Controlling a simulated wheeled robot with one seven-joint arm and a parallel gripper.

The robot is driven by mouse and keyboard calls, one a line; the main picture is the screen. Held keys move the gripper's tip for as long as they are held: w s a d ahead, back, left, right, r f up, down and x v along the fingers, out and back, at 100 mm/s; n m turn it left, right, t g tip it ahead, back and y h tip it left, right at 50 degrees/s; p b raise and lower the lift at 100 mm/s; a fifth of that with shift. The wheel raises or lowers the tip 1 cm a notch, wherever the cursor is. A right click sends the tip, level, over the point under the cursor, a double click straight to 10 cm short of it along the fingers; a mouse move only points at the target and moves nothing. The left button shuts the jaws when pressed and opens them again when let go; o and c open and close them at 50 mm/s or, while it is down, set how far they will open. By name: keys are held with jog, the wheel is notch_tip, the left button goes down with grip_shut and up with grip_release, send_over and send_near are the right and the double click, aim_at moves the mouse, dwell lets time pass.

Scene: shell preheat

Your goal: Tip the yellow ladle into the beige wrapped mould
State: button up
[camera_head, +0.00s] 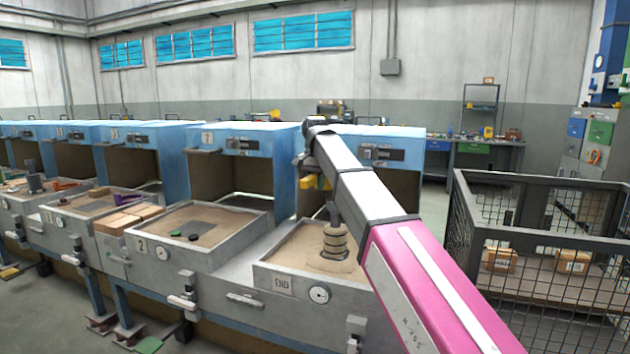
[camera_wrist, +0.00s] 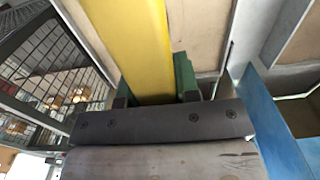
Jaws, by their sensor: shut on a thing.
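The yellow ladle (camera_head: 310,183) is held up above the sand tray marked END; only a small part of it shows beside my arm in the head view. In the wrist view its yellow body (camera_wrist: 133,45) runs up and out of the frame, between the fingers of my gripper (camera_wrist: 152,88), which is shut on it. The beige wrapped mould (camera_head: 335,241) stands upright in the sand, below the ladle and left of my arm, with a grey upper part on it. The mould cannot be made out in the wrist view. The ladle's bowl and contents are not clear.
The END tray (camera_head: 262,279) has grey walls. A neighbouring sand tray (camera_head: 160,255) holds small dark and green pieces. Blue cabinets (camera_head: 240,140) stand close behind the trays. A wire-mesh cage (camera_head: 545,240) with boxes stands to the right of my arm.

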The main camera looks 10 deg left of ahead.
jog(key=shift+a+f+t+y, duration=0.15)
jog(key=shift+a+t+y, duration=0.1)
jog(key=shift+y, duration=1.15)
jog(key=shift+a+f+t+y, duration=0.15)
jog(key=shift+a+f+y, duration=0.05)
jog(key=shift+y, duration=1.2)
jog(key=shift+a+f+t+y, duration=0.15)
jog(key=shift+a+t+y, duration=0.1)
jog(key=shift+y, duration=1.15)
jog(key=shift+d+r+y, duration=0.1)
jog(key=shift+r+y, duration=0.1)
jog(key=shift+y, duration=1.2)
jog(key=shift+d+r+t+y, duration=0.2)
jog(key=shift+y, duration=0.7)
jog(key=shift+d+r+t+y, duration=0.15)
jog(key=shift+d+r+y, duration=0.05)
jog(key=shift+y, duration=0.7)
dwell(0.6)
